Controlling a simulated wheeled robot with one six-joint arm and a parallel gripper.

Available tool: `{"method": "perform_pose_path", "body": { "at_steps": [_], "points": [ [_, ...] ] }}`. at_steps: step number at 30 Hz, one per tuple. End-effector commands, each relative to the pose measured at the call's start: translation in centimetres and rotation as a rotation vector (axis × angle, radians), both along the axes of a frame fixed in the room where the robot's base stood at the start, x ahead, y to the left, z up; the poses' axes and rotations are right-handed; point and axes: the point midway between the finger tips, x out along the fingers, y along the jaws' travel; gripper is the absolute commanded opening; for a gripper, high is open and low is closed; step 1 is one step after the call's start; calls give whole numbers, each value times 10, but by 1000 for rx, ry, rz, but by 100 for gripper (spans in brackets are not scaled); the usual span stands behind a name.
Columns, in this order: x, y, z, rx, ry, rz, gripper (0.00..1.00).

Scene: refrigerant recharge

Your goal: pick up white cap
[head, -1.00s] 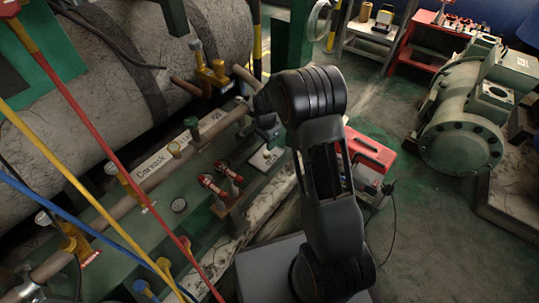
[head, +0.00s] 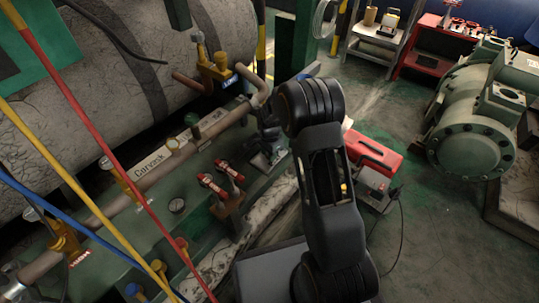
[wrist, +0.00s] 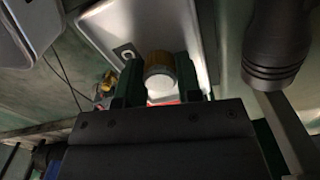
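The white cap (wrist: 161,87) shows in the wrist view as a pale round face with a brass-yellow collar behind it. It lies between the two fingers of my gripper (wrist: 160,88) in the picture. The fingers are parted, one on each side of it; whether they touch it is hard to tell. In the head view my gripper (head: 268,135) points down over the right end of the green bench, partly hidden by my arm. I cannot make out the cap there.
A pale metal tray (wrist: 103,20) lies behind the cap in the wrist view, and a dark ribbed cylinder (wrist: 274,55) stands at right. In the head view, red-handled valves (head: 222,180) stand left of my gripper. A red case (head: 373,152) is right of my arm.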

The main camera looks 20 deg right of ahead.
Motion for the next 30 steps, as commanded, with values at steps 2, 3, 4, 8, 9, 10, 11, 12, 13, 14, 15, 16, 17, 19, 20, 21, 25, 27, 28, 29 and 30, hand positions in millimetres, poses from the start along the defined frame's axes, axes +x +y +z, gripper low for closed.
{"method": "perform_pose_path", "body": {
  "at_steps": [2, 3, 4, 8, 9, 10, 11, 12, 13, 14, 15, 16, 17, 19, 20, 21, 25, 27, 28, 29, 30],
  "points": [
    [0, 0, 0, 0, 0, 0, 25],
    [0, 0, 0, 0, 0, 0, 21],
    [0, 0, 0, 0, 0, 0, 18],
    [0, 0, 0, 0, 0, 0, 6],
    [0, 0, 0, 0, 0, 0, 5],
    [0, 0, 0, 0, 0, 0, 5],
    [0, 0, 0, 0, 0, 0, 5],
    [0, 0, 0, 0, 0, 0, 5],
    [0, 0, 0, 0, 0, 0, 5],
    [0, 0, 1, 0, 0, 0, 5],
    [0, 0, 2, 0, 0, 0, 5],
    [0, 0, 3, 0, -1, 0, 5],
    [0, 0, 5, 0, -1, 0, 5],
    [0, 0, 11, 0, -1, 0, 5],
    [0, 0, 14, 0, -1, 0, 5],
    [0, 0, 18, -1, -1, 0, 5],
    [-2, 0, 41, 0, -2, 0, 5],
    [-14, 0, 54, 0, -1, 0, 5],
    [-18, 0, 59, 0, -1, 0, 5],
    [-23, 0, 66, 0, -2, 0, 5],
    [-30, 0, 74, 0, -1, 0, 5]
  ]
}}
